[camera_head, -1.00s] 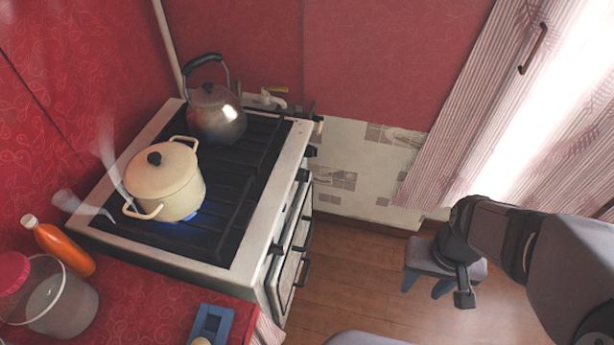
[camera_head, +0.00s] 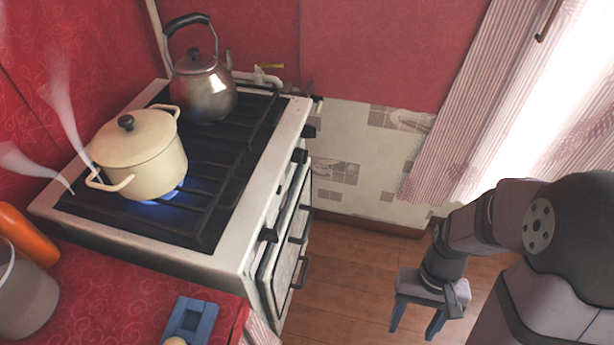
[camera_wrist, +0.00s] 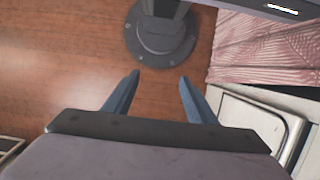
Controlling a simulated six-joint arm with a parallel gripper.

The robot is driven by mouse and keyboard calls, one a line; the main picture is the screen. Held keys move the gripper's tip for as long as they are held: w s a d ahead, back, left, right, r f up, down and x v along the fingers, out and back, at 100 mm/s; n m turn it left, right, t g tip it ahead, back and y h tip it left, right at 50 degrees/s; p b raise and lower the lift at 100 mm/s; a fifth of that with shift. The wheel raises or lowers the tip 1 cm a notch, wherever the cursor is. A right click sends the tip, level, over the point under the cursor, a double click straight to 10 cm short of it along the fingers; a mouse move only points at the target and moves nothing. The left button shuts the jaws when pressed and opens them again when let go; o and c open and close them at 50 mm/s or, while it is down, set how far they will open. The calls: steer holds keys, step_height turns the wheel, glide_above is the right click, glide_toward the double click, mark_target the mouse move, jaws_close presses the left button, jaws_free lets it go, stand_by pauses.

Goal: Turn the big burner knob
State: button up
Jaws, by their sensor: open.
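The white stove (camera_head: 195,255) stands at the left in the head view. Black knobs line its right front edge: a far one (camera_head: 309,131), a middle one (camera_head: 299,156) and a near one (camera_head: 268,235). I cannot tell which is the big burner knob. My gripper (camera_head: 417,318) is at the lower right, right of the stove and well apart from the knobs. In the wrist view (camera_wrist: 159,78) its two blue fingers are spread, with only wooden floor between them. No knob shows clearly there.
A cream pot (camera_head: 140,160) sits over a lit blue flame, steam rising. A kettle (camera_head: 203,85) stands behind it. Oven door handles (camera_head: 301,273) stick out below the knobs. An orange bottle (camera_head: 28,235) and blue object (camera_head: 190,320) are on the red counter (camera_head: 110,290). Floor between is clear.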

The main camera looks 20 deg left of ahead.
steer(key=w+a+f+m+y+b, duration=0.1)
steer(key=w+a+f+m+b, duration=0.25)
steer(key=f, duration=0.55)
steer(key=w+a+f+y+b, duration=0.2)
steer(key=w+f+b, duration=0.35)
steer(key=f, duration=0.25)
steer(key=w+a+f+m+y+b, duration=0.3)
steer(key=w+a+f, duration=0.1)
steer(key=w+a, duration=0.25)
steer(key=w+a+r+m+t+y, duration=0.2)
steer(key=w+a+r+m+y, duration=0.15)
steer(key=w, duration=0.35)
steer(key=w+a+r+m+t+y, duration=0.1)
steer(key=w+a+r+m+y, duration=0.1)
steer(key=w+a+r, duration=0.4)
steer(key=w+a+r+m+t+y, duration=0.1)
steer(key=w+r+m+y, duration=0.2)
steer(key=r, duration=0.6)
steer(key=w+a+r+m+y, duration=0.2)
steer(key=w+r+m+y, duration=0.1)
steer(key=r, duration=0.5)
steer(key=shift+w+a+r+m+t, duration=0.15)
steer(key=shift+w+r+m+t, duration=0.1)
steer(key=shift+r+m+t, duration=0.2)
